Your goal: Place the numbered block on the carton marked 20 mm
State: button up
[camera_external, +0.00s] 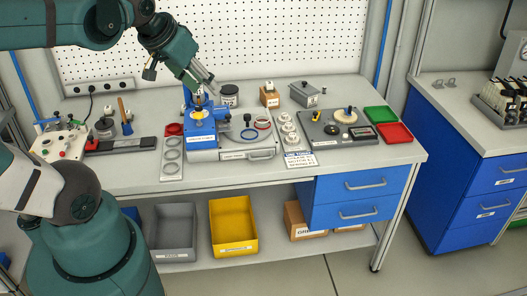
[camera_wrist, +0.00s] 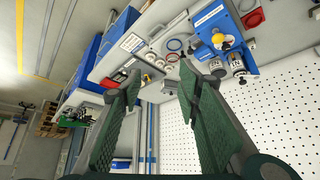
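My gripper (camera_external: 207,84) is above the bench, near the blue press-like stand. In the wrist view my gripper (camera_wrist: 160,85) is open, with its two green fingers wide apart and nothing between them. A small brown carton (camera_external: 269,100) with a pale label stands at the back of the bench, right of my gripper. A small whitish object sits on top of it. The label is too small to read, so I cannot tell whether it says 20 mm. I cannot make out a numbered block for certain in either view.
The blue stand (camera_external: 202,140) is below my gripper, with a dark jar (camera_external: 229,92) beside it. A grey box (camera_external: 304,95), a grey fixture plate (camera_external: 321,132), a green tray (camera_external: 380,114) and a red tray (camera_external: 396,133) lie to the right. A pegboard (camera_external: 270,40) closes the back.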

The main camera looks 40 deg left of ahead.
jog(key=shift+s+d+f, duration=0.15)
jog(key=shift+s+f, duration=0.45)
jog(key=shift+s, duration=0.2)
notch_tip(320, 180, down, 26)
jog(key=b, duration=2.6)
jog(key=shift+r, duration=0.1)
